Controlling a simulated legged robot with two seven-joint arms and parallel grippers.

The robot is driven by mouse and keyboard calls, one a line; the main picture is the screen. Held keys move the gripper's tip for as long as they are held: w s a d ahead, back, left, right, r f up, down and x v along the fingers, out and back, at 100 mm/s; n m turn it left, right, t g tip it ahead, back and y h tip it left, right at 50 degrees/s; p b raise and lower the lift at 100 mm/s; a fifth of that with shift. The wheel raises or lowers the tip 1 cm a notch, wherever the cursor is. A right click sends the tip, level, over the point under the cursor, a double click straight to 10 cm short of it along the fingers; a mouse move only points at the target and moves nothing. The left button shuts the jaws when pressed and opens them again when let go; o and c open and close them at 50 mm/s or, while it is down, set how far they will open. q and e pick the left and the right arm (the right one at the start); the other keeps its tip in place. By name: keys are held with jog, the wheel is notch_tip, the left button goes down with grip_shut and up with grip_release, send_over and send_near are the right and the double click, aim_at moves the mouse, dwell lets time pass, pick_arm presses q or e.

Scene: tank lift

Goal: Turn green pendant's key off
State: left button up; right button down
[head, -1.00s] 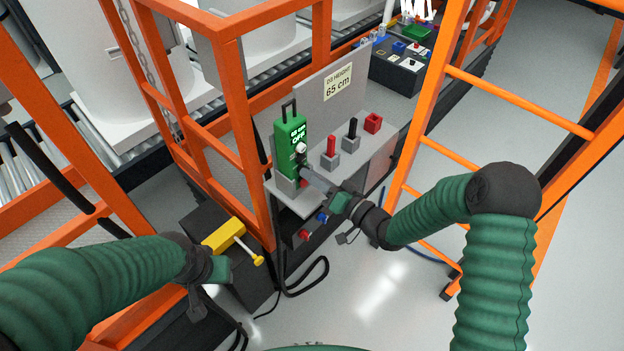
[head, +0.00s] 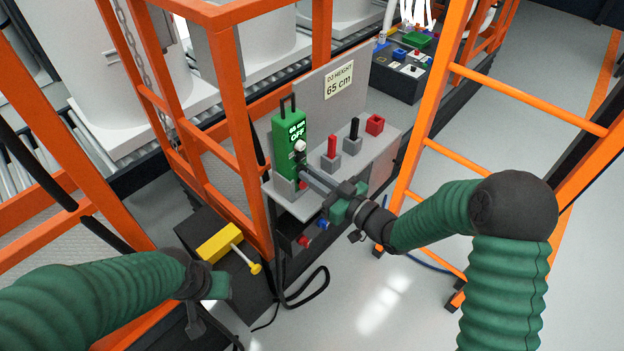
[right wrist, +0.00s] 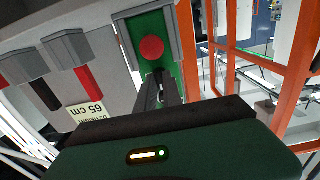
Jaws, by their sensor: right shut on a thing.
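Orange frame posts (head: 243,130) rise at left and an orange ladder (head: 450,90) at right.

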jog(key=shift+f, duration=0.25)
jog(key=c, duration=1.8)
grip_release()
jog(key=shift+o, duration=0.2)
jog(key=shift+r, duration=0.1)
jog(key=v, duration=1.6)
jog(key=shift+s+d, duration=0.25)
jog(key=shift+d, duration=0.1)
